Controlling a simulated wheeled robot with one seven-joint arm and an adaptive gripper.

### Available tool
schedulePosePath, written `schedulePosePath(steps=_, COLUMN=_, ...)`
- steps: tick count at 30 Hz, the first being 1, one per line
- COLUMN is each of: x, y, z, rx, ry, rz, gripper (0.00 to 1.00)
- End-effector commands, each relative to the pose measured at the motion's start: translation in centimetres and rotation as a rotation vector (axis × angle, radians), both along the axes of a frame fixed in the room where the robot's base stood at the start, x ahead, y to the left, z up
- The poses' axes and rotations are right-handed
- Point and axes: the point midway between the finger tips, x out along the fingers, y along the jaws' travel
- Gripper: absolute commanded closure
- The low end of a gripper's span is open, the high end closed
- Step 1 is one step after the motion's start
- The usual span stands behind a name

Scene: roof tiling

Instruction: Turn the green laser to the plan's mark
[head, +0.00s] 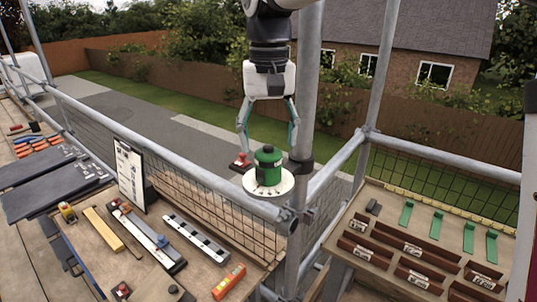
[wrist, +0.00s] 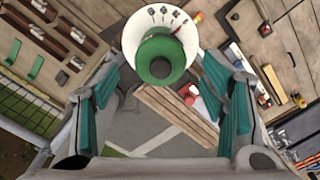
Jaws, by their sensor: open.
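The green laser (head: 267,168) is a green cylinder with a dark top, upright on a round white dial (head: 280,186) with dark marks near its rim. In the wrist view the laser (wrist: 160,58) is at the upper middle, with several dark symbols on the dial (wrist: 180,20) behind it. My gripper (head: 268,143) is open above the laser, its teal-padded fingers apart on either side of it. It also shows open in the wrist view (wrist: 158,76). I see no contact. The plan (head: 130,172) is a clipboard sheet standing at left; its marks are too small to read.
A grey scaffold pole (head: 306,90) stands close behind my gripper, and a rail (head: 190,165) runs to the left. A red-knobbed tool (head: 240,163) is left of the dial. The left bench holds levels and an orange block (head: 229,282); a rack (head: 395,255) stands right.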

Motion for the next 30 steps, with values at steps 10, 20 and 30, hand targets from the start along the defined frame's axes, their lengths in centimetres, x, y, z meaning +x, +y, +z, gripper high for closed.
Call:
schedulePosePath(steps=10, x=-0.1, y=0.0, z=-4.6, rx=-0.001, ry=0.001, rz=0.0, gripper=0.34)
schedulePosePath(steps=20, x=0.0, y=0.0, z=-5.2, rx=0.0, ry=-0.001, rz=0.0, gripper=0.34)
schedulePosePath(steps=30, x=0.0, y=0.0, z=-5.2, rx=0.0, ry=-0.001, rz=0.0, gripper=0.82)
